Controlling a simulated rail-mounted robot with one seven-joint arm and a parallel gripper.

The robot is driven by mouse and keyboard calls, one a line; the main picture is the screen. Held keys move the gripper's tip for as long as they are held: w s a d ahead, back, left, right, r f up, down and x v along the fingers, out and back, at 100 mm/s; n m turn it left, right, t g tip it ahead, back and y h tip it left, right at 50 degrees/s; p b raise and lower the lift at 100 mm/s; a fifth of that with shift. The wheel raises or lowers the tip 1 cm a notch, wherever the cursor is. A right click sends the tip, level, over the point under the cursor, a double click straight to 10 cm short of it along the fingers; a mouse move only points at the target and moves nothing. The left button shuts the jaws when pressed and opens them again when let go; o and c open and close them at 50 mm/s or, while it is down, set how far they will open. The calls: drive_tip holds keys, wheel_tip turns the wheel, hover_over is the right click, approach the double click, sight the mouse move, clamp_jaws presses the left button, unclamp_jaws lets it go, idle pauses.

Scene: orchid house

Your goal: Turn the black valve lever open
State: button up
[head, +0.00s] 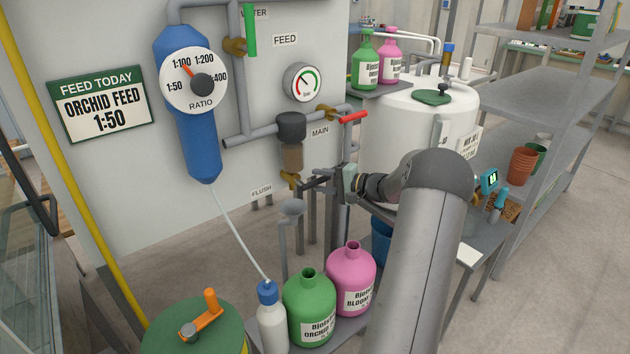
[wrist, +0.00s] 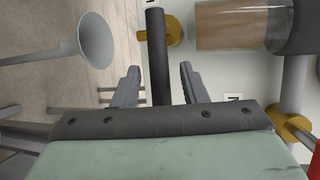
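The black valve lever (wrist: 158,55) runs between my gripper's two fingers in the wrist view. My gripper (wrist: 160,85) is open, with a gap on each side of the lever. The lever's brass valve body (wrist: 175,32) is just beyond the fingertips. In the head view, my gripper (head: 318,178) is by the brass flush valve (head: 289,178), below the filter. The lever is small there and hard to tell from the fingers. The FLUSH label (head: 261,190) is to the left of that valve.
A filter bowl (head: 292,155) hangs just above the flush valve. The red MAIN lever (head: 353,118) is up and right of my gripper. A grey funnel (head: 291,208) stands below it. Green (head: 310,306) and pink (head: 350,278) bottles stand lower down.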

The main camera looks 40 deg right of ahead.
drive_tip(key=shift+x, duration=1.3)
clamp_jaws()
